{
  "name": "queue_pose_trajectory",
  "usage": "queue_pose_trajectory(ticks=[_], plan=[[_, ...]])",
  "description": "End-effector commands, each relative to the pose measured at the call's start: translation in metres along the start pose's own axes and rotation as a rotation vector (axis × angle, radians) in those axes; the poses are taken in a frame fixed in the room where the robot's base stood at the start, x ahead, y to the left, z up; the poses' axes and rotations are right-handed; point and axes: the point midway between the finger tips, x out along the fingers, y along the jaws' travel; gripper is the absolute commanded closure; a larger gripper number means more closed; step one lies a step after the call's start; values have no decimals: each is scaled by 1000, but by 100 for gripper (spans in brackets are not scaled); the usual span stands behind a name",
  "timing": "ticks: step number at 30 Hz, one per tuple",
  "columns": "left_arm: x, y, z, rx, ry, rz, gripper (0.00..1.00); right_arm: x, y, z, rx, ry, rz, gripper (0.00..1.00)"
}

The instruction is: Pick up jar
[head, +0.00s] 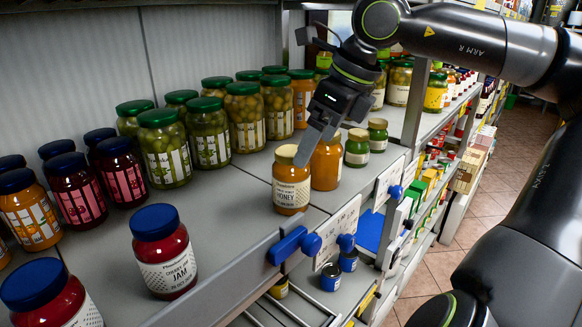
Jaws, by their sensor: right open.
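Several jars stand on the shelf. A honey jar (291,181) with a tan lid and a label reading "HONEY" stands near the shelf's front edge. My right gripper (308,150) reaches down from above, its fingertips at the height of that lid and just to its right. It is open with nothing seen in it. Whether a finger touches the lid, I cannot tell. A second amber jar (326,163) stands right behind it, its top partly hidden by the gripper. A red jam jar (162,251) with a blue lid stands at the front left. My left gripper is not in view.
Green-lidded pickle jars (164,147) stand in rows behind, with blue-lidded jars (74,188) at the left. Small green jars (357,148) stand right of the amber jar. A price rail with blue clips (311,245) runs along the front edge. Bare shelf (225,210) lies between jam and honey.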

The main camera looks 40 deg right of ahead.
Motion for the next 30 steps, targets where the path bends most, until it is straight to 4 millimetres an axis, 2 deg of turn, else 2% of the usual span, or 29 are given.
queue_pose_trajectory(ticks=[1, 9, 23, 30], plan=[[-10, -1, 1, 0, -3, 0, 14, -2, 0, 4, -1, 7, -1, 13], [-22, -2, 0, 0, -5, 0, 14, 4, 0, 17, 4, 7, 2, 13], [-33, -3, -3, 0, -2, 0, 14, 11, 0, 30, 1, 3, -3, 13], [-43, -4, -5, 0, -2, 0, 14, 39, 0, 29, 1, 7, 0, 13]])
